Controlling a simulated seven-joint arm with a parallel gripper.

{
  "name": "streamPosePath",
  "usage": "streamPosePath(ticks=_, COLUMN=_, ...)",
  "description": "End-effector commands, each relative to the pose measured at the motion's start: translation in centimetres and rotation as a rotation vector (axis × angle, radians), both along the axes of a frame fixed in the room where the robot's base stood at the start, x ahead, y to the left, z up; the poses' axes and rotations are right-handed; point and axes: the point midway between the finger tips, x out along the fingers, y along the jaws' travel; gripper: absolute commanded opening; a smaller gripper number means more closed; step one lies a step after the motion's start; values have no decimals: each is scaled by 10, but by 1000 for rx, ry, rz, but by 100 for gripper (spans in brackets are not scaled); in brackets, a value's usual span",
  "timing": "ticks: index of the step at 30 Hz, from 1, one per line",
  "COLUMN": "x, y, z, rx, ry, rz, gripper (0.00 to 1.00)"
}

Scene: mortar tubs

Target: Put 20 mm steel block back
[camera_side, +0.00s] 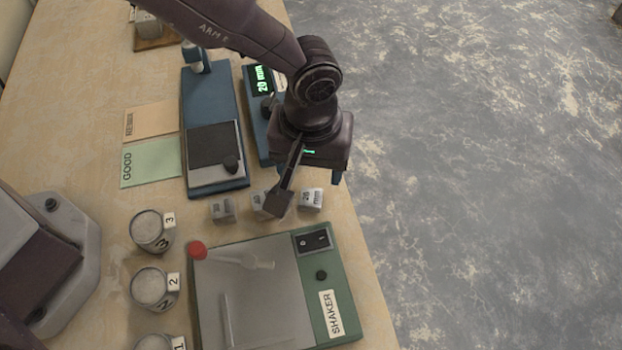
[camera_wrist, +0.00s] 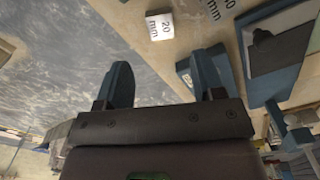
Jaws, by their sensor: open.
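The 20 mm steel block (camera_side: 311,199) is a small grey cube with a printed label, standing on the table near its right edge. It also shows in the wrist view (camera_wrist: 160,27), ahead of the fingertips. It is the rightmost in a short row with two other blocks, one at the left (camera_side: 222,210) and a middle one partly hidden by a finger. My gripper (camera_side: 309,192) is over the right end of this row, and its fingers are apart with nothing between them in the wrist view (camera_wrist: 165,78). Whether a finger touches a block cannot be told.
A blue device with a display reading 20 mm (camera_side: 262,78) stands behind my gripper, partly hidden. Left of it is another blue device (camera_side: 212,95). The green shaker (camera_side: 335,290) is in front. Mortar tubs (camera_side: 150,232) stand at left, near a green GOOD card (camera_side: 150,163).

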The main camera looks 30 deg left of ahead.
Motion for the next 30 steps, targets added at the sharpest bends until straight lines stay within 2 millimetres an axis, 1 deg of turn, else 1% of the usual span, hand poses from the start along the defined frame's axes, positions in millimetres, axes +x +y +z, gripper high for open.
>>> streamPosePath(ticks=1, x=0, y=0, z=10, rx=-1, ry=-2, rz=0, gripper=62)
streamPosePath(ticks=3, x=0, y=0, z=20, rx=-1, ry=-2, rz=0, gripper=62)
streamPosePath(ticks=6, x=0, y=0, z=30, rx=-1, ry=-1, rz=0, gripper=62)
streamPosePath(ticks=10, x=0, y=0, z=36, rx=1, ry=0, rz=0, gripper=62)
streamPosePath(ticks=17, x=1, y=1, z=38, rx=0, ry=-1, rz=0, gripper=62)
streamPosePath(ticks=20, x=6, y=11, z=53, rx=-13, ry=-13, rz=-6, gripper=62)
streamPosePath(ticks=23, x=15, y=38, z=89, rx=-40, ry=-42, rz=-26, gripper=62)
streamPosePath(ticks=24, x=18, y=53, z=107, rx=-52, ry=-59, rz=-40, gripper=62)
streamPosePath(ticks=26, x=19, y=80, z=135, rx=-70, ry=-91, rz=-64, gripper=62)
streamPosePath(ticks=27, x=18, y=99, z=154, rx=-78, ry=-111, rz=-82, gripper=62)
streamPosePath(ticks=29, x=13, y=128, z=178, rx=-88, ry=-147, rz=-109, gripper=62)
streamPosePath(ticks=30, x=8, y=146, z=193, rx=-91, ry=-172, rz=-128, gripper=62)
